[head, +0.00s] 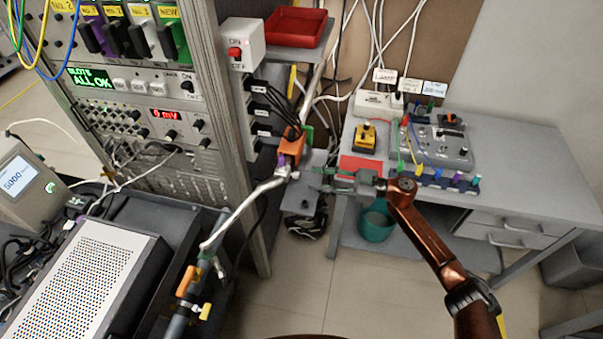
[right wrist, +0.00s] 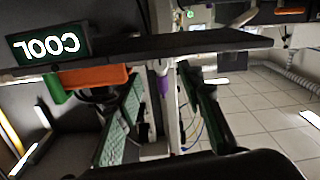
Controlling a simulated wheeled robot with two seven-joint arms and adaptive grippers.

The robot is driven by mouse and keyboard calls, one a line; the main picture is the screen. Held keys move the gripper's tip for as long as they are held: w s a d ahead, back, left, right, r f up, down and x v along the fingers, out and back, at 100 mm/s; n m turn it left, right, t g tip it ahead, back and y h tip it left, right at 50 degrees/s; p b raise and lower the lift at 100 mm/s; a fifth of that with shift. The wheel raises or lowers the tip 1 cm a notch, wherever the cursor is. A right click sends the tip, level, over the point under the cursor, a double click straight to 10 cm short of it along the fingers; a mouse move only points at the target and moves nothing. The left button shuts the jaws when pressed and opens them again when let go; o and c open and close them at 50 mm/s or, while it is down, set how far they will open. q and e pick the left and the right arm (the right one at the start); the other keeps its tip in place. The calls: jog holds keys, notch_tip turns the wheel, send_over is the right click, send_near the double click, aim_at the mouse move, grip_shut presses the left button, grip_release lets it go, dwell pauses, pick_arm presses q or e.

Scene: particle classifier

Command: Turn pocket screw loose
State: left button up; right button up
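My right gripper (head: 318,178) reaches in from the right on a copper-coloured arm, just right of the orange block (head: 292,148) and the pale pipe end. In the right wrist view its two green-padded fingers (right wrist: 160,110) stand apart. A pale upright rod with a purple part (right wrist: 163,84) shows between them in the picture; I cannot tell whether they touch it. A small purple part also shows in the head view (head: 282,172), by the pipe end. I cannot pick out the pocket screw for certain. My left gripper is out of view.
An instrument rack (head: 205,130) stands left of my right gripper. A grey bench (head: 500,182) with a control box (head: 440,145) and a yellow device (head: 365,136) is to the right. A teal bin (head: 376,225) stands under it. A pale pipe (head: 240,208) slants down left. Open floor lies in front.

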aim_at(301, 182)
jog(key=x, duration=0.4)
jog(key=shift+a+b, duration=0.15)
jog(key=shift+b, duration=0.15)
jog(key=shift+w+a, duration=0.15)
jog(key=shift+a, duration=0.55)
jog(key=shift+c, duration=0.2)
jog(key=c, duration=0.5)
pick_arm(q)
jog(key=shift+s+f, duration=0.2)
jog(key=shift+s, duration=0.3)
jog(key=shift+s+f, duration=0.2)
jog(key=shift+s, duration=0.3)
pick_arm(e)
grip_shut()
